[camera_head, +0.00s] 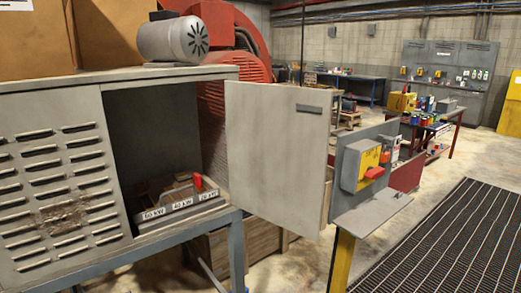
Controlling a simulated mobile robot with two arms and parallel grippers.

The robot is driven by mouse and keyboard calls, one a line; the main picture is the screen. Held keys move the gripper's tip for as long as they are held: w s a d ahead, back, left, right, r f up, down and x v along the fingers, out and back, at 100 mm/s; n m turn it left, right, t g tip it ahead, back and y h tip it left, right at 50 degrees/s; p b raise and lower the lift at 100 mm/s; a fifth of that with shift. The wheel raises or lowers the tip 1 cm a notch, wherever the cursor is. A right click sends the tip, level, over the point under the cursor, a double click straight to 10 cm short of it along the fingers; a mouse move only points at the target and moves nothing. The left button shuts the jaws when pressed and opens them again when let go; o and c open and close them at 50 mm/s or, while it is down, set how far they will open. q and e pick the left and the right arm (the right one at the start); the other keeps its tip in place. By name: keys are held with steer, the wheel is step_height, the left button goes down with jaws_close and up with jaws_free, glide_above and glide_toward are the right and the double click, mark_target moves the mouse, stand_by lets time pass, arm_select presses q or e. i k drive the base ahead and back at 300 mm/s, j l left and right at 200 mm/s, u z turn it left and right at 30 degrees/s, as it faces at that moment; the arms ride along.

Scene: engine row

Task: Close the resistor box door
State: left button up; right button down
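The resistor box (60,170) is a grey metal cabinet with louvred slots on its front, at the left. Its door (275,150) stands wide open, hinged at the right side of the opening and swung out to the right. A dark handle (310,108) sits near the door's upper far edge. Inside the opening is a unit with a red lever (197,182) and labels that appear to read 60 kW, 40 kW and 20 kW. Neither of my grippers shows in this view.
A grey control box with a yellow panel (368,163) stands on a yellow post (341,262) just right of the door. A grey motor (173,38) lies on top of the box. Floor grating (450,240) lies at the right. Workbenches stand behind.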

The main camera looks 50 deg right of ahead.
mark_target(278, 152)
steer(key=k+l, duration=0.1)
steer(key=l, duration=0.3)
steer(key=k+l+u, duration=0.1)
steer(key=l, duration=0.3)
steer(key=k+l+u, duration=0.1)
steer(key=l, duration=0.25)
steer(key=k+l, duration=0.1)
steer(key=l, duration=0.3)
steer(key=k+l+u, duration=0.1)
steer(key=l, duration=0.3)
steer(key=k+l, duration=0.15)
steer(key=l, duration=0.2)
steer(key=k+l+u, duration=0.1)
steer(key=l, duration=0.25)
steer(key=k+l, duration=0.15)
steer(key=l, duration=0.2)
steer(key=k+l, duration=0.15)
steer(key=l, duration=0.2)
steer(key=k+l, duration=0.15)
steer(key=l, duration=0.25)
steer(key=k+l, duration=0.15)
steer(key=l, duration=0.2)
steer(key=i+l+z, duration=0.1)
steer(key=l+z, duration=0.2)
